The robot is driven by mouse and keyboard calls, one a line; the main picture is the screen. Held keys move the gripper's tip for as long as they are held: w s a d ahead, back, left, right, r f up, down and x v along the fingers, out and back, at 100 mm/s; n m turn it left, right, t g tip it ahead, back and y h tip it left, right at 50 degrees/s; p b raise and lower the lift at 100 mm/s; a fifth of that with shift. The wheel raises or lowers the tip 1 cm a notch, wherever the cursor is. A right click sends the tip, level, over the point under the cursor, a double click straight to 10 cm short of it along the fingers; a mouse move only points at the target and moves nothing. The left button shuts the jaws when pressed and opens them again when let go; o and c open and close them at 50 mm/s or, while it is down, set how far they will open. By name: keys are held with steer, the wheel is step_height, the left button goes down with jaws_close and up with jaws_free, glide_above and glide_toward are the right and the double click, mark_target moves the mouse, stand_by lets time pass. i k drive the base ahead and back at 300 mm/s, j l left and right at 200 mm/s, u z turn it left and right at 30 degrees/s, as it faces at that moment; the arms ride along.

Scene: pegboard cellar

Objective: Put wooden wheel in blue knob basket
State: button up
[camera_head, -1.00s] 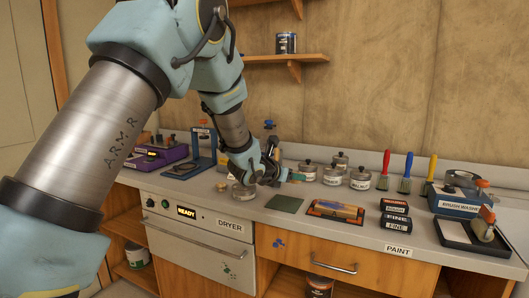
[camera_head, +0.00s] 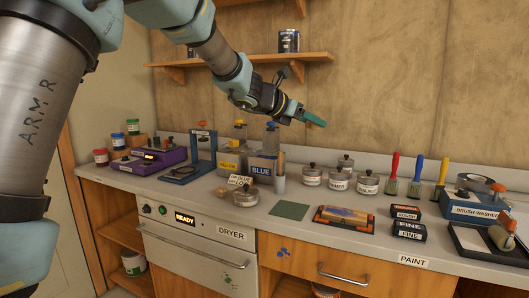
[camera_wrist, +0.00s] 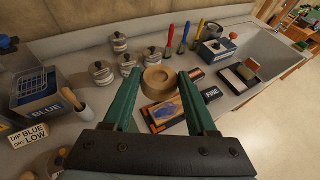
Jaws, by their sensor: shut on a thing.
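The wooden wheel (camera_wrist: 159,80), a round pale disc with a raised ring, is between the green fingertips of my gripper (camera_wrist: 160,72) in the wrist view. The gripper is shut on it, high above the counter. In the head view my gripper (camera_head: 312,118) is right of and above the tanks, and the wheel cannot be made out there. The blue knob (camera_head: 271,126) stands over a tank labelled BLUE (camera_head: 262,170) at the counter's back. A wire basket (camera_wrist: 32,82) shows at that tank in the wrist view.
A yellow-knobbed tank (camera_head: 230,163) stands left of the blue one. A brush holder (camera_head: 280,180) and a "DIP BLUE DRY LOW" sign (camera_wrist: 28,136) are close by. Several lidded jars (camera_head: 312,176) stand to the right. A shelf (camera_head: 240,62) is above; the air around the gripper is free.

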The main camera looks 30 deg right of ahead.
mark_target(268, 137)
steer(key=i+l, duration=0.15)
steer(key=i, duration=0.3)
steer(key=i+l, duration=0.15)
steer(key=i, duration=0.25)
steer(key=i+l, duration=0.15)
steer(key=i, duration=0.3)
